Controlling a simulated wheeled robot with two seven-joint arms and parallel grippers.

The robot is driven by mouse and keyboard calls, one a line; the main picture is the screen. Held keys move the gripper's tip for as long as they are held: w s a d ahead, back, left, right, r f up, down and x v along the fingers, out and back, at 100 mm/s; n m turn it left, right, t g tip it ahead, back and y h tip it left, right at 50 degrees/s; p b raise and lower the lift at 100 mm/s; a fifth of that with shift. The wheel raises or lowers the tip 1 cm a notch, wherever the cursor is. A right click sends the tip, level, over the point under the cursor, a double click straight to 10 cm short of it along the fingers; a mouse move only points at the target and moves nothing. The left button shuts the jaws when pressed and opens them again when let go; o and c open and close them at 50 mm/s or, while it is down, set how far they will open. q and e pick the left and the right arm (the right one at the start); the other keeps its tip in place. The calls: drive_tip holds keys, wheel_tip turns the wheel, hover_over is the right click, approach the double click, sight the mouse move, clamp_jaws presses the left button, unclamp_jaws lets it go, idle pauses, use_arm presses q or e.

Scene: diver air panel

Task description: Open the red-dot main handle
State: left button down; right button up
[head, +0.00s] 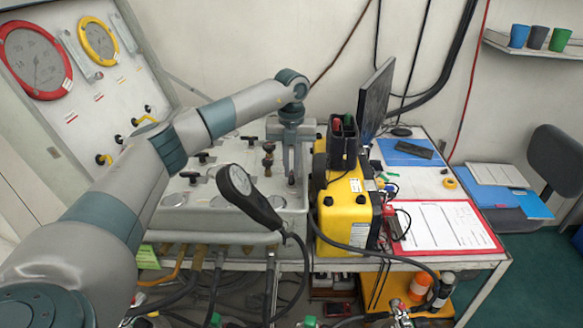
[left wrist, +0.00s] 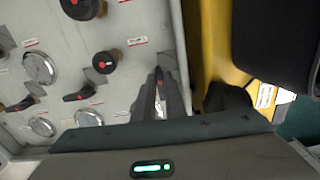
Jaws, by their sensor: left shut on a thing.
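My left arm reaches in from the left in the head view, and its gripper (head: 292,180) points down at the right end of the grey valve panel (head: 228,201). In the left wrist view the two dark fingers (left wrist: 160,88) are close together at the panel's right edge. They are shut on a small dark handle with a red mark, which I take for the red-dot main handle (left wrist: 159,74). The fingers hide most of it, and I cannot tell its angle. My right gripper is not in view.
Other knobs (left wrist: 105,61) and levers (left wrist: 78,95) stand left of the fingers. A yellow case (head: 345,215) stands close on the right. A red-framed clipboard (head: 447,226) lies on the table.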

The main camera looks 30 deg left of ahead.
sight(291, 173)
use_arm(q)
drive_tip(key=shift+r, duration=0.1)
drive_tip(key=c, duration=1.8)
unclamp_jaws()
drive_tip(key=shift+r+b, duration=0.35)
drive_tip(key=shift+r, duration=0.25)
drive_tip(key=shift+r+b, duration=1.7)
drive_tip(key=shift+r, duration=6.4)
